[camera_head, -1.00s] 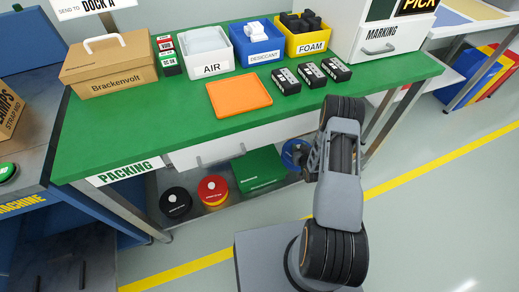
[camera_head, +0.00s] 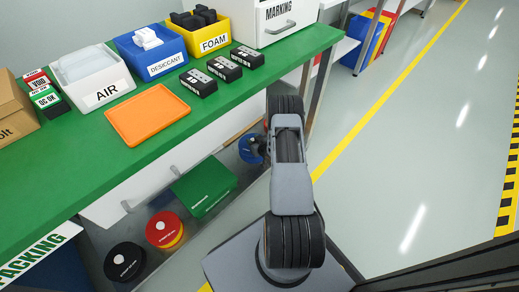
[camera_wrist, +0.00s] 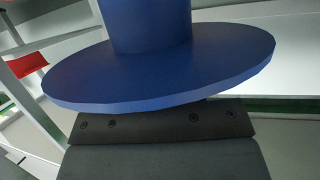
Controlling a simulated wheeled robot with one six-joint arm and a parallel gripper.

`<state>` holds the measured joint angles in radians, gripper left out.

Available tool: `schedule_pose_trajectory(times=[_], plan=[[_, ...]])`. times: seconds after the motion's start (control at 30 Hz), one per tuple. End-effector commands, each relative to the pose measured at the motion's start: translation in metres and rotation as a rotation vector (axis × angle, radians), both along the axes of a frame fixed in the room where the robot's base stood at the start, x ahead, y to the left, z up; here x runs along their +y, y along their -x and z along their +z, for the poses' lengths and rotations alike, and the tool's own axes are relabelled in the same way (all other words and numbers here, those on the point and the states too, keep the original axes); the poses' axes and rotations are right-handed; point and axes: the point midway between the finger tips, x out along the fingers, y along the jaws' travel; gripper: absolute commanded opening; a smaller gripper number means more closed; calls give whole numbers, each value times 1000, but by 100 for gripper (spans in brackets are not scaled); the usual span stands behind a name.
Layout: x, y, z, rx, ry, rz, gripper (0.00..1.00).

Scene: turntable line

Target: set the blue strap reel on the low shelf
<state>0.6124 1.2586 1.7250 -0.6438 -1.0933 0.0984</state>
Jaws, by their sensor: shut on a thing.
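The blue strap reel (camera_head: 251,149) is at the left of my arm's end in the head view, partly hidden by the arm. In the wrist view the reel (camera_wrist: 160,75) shows as a wide blue flange with a thick hub above it. My gripper (camera_wrist: 160,122) is shut on it at the flange's near side. The low shelf (camera_head: 150,256) lies under the green packing bench. I cannot tell the reel's exact height over the shelf.
On the shelf stand a black reel (camera_head: 125,262), a red reel (camera_head: 165,231) and a green box (camera_head: 205,187). The green bench top (camera_head: 80,150) overhangs them, with an orange tray (camera_head: 148,114) and bins on it. Open floor (camera_head: 400,170) lies to the right.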

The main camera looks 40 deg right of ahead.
Motion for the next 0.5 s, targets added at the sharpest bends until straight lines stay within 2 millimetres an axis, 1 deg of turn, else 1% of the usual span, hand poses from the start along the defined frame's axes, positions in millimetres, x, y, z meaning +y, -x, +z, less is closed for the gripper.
schedule_pose_trajectory(times=[0.03, 0.2, 0.3, 0.5], plan=[[-5, -2, -17, -3, 1, 3, 0], [-24, -4, -36, -4, 1, -1, 0], [-32, -4, -42, -4, 1, -4, 0], [-39, -3, -45, -4, 0, -8, 0]])
